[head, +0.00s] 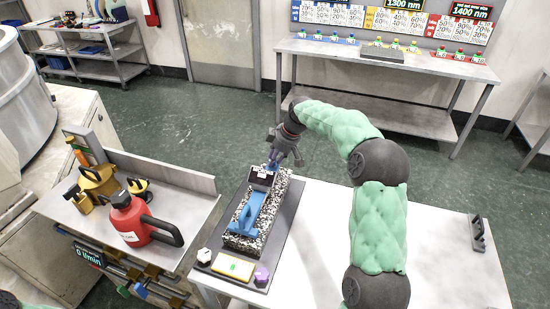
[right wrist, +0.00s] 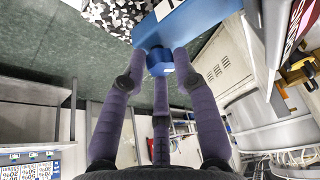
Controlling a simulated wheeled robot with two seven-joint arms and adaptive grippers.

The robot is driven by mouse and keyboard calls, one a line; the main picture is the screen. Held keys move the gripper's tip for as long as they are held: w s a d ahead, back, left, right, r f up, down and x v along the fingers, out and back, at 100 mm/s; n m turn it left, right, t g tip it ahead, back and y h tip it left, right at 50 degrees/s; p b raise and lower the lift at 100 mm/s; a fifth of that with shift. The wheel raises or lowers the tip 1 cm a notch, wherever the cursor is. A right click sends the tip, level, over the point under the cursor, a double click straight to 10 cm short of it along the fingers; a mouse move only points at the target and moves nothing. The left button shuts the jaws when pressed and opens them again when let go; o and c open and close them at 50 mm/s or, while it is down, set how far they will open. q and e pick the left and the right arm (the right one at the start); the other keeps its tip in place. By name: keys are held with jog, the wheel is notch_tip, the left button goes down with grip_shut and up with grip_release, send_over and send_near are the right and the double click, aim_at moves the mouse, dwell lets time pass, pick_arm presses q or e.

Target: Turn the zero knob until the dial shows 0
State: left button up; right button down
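The zero knob is a small blue knob (right wrist: 160,62) at the end of the blue body in the right wrist view. The blue instrument (head: 247,212) lies along a speckled granite block (head: 238,243), with a dark display box (head: 262,178) near its far end. The display is too small to read in the head view. My right gripper (head: 273,158) is at the far end of the instrument. In the right wrist view its purple fingers (right wrist: 160,66) close around the knob, fingertips against its sides with no clear gap. My left gripper is not in view.
The block stands on a dark mat (head: 287,232) on a white table (head: 440,270). A yellow-edged card (head: 233,267), a white hexagonal piece (head: 204,255) and a purple one (head: 261,275) lie in front. A red can (head: 129,218) stands on the left cart. The table's right side is mostly clear.

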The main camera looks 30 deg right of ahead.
dwell(0.3)
jog(key=m+p, duration=0.1)
jog(key=m+h, duration=0.1)
jog(key=m+p, duration=0.1)
jog(key=shift+s+a+r+m+p, duration=0.1)
jog(key=shift+a+m+p, duration=0.15)
jog(key=shift+m+p, duration=0.15)
jog(key=m+h+p, duration=0.1)
jog(key=m, duration=0.1)
jog(key=shift+a+m, duration=0.1)
jog(key=shift+m, duration=0.2)
jog(key=m+h, duration=0.1)
jog(key=m, duration=0.1)
jog(key=shift+m, duration=0.3)
jog(key=shift+a+m+h+b, duration=0.15)
jog(key=shift+m+h+b, duration=0.55)
jog(key=shift+m, duration=0.7)
jog(key=c, duration=1)
grip_release()
